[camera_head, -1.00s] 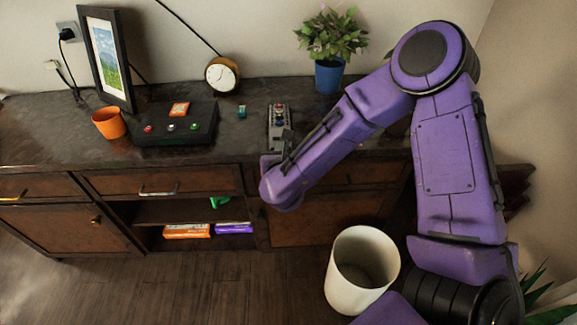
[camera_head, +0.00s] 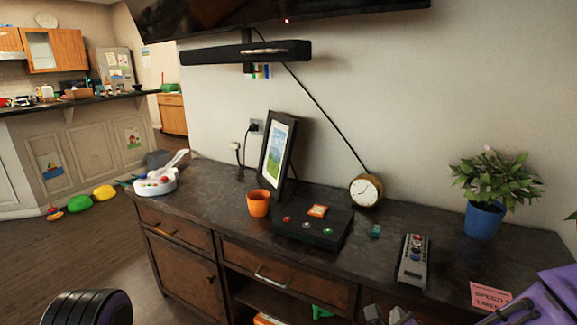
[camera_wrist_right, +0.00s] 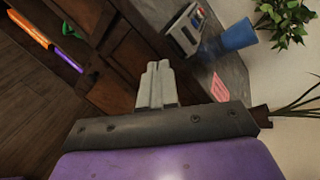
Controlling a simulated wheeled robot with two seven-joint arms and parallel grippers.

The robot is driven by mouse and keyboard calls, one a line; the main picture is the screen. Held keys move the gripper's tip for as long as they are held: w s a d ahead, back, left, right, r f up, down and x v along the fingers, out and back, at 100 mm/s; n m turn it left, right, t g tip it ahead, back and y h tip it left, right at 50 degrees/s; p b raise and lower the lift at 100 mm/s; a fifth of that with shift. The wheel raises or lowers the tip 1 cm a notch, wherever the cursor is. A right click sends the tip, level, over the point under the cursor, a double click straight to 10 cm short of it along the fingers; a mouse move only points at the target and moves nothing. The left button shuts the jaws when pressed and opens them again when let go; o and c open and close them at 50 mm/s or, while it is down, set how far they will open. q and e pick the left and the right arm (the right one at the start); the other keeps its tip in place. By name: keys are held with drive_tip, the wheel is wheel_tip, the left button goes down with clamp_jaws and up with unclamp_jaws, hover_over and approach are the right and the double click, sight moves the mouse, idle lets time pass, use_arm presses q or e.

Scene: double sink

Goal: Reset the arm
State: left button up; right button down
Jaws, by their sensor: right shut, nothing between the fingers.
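My right arm (camera_head: 545,300) is purple and reaches in at the bottom right of the head view. The grey fingers of my right gripper (camera_head: 386,314) just show at the bottom edge, in front of the cabinet. In the right wrist view the fingers (camera_wrist_right: 156,68) are together and empty, pointing toward the cabinet front, apart from anything on the top. My left gripper is out of view; only a black ribbed and purple part of mine (camera_head: 88,308) shows at the bottom left.
The dark cabinet top (camera_head: 215,190) holds an orange cup (camera_head: 258,204), black button box (camera_head: 312,232), picture frame (camera_head: 276,155), clock (camera_head: 366,190), grey remote-like device (camera_head: 413,262), blue-potted plant (camera_head: 483,220) and pink note (camera_head: 490,297). Floor at left (camera_head: 95,245) is mostly clear.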

drive_tip(key=s+f+n+g+y+p, duration=0.1)
drive_tip(key=s+f+n+g, duration=0.15)
drive_tip(key=f+n, duration=0.4)
drive_tip(key=s+f+n+g+y, duration=0.1)
drive_tip(key=s+f+n, duration=0.2)
drive_tip(key=f+n, duration=0.3)
drive_tip(key=s+d+f+n+g, duration=0.2)
drive_tip(key=s+f+n, duration=0.3)
drive_tip(key=s, duration=0.5)
drive_tip(key=s+d+f+n+g+p, duration=0.1)
drive_tip(key=s+f+n+g, duration=0.3)
drive_tip(key=s+f, duration=0.4)
drive_tip(key=s+d+n, duration=0.1)
drive_tip(key=s, duration=0.1)
drive_tip(key=shift+s+d+h, duration=0.3)
drive_tip(key=shift+d, duration=0.1)
drive_tip(key=shift+d+f, duration=0.2)
drive_tip(key=shift+d, duration=0.2)
